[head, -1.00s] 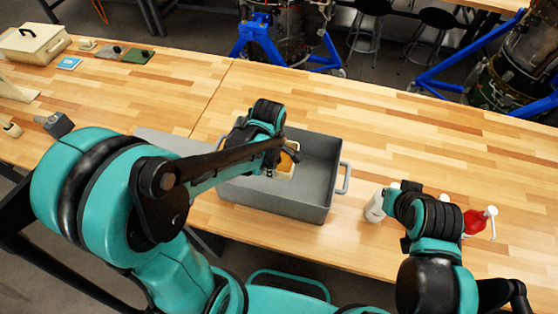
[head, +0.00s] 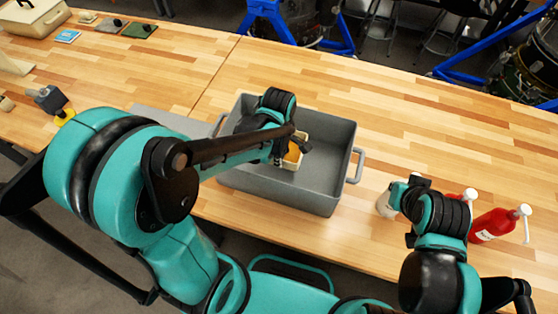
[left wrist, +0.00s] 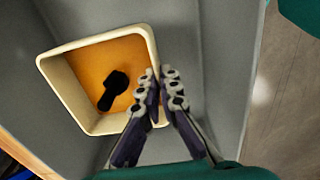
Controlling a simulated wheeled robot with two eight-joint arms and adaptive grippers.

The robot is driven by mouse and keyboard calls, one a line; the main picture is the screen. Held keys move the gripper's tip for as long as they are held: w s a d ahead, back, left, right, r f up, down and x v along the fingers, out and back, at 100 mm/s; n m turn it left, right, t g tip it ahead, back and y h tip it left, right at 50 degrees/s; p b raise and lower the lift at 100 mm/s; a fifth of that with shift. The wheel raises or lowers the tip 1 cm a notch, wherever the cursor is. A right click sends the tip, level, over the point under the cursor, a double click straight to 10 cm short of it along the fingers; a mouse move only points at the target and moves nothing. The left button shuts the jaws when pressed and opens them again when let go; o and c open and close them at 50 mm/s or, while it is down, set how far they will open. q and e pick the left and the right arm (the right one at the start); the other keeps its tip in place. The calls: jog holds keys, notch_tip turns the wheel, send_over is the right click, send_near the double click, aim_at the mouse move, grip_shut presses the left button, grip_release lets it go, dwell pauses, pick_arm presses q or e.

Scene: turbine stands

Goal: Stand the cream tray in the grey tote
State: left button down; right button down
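The cream tray (left wrist: 52,82) is a square, open tray with an orange inner floor and a dark elongated shape on it. In the head view the tray (head: 300,137) is inside the grey tote (head: 325,190), partly hidden by my left gripper (head: 291,150). In the left wrist view my left gripper (left wrist: 161,80) has its fingers close together at the tray's right wall, which appears pinched between the tips. Whether the tray's underside touches the tote floor cannot be seen. My right gripper (head: 408,190) is right of the tote beside a white bottle (head: 386,203); its fingers are unclear.
Red bottles (head: 493,226) with white nozzles stand at the right near my right arm. A cream box (head: 33,17), a blue card (head: 67,36) and small mats lie at the far left. The wooden tabletop (head: 420,120) behind and right of the tote is clear.

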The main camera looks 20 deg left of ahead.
pick_arm(q)
jog(key=shift+f+b, duration=3.25)
jog(key=shift+f, duration=0.75)
jog(key=shift+f+b, duration=0.3)
jog(key=c, duration=1.5)
grip_release()
jog(key=shift+r+p, duration=2.8)
jog(key=shift+r, duration=0.7)
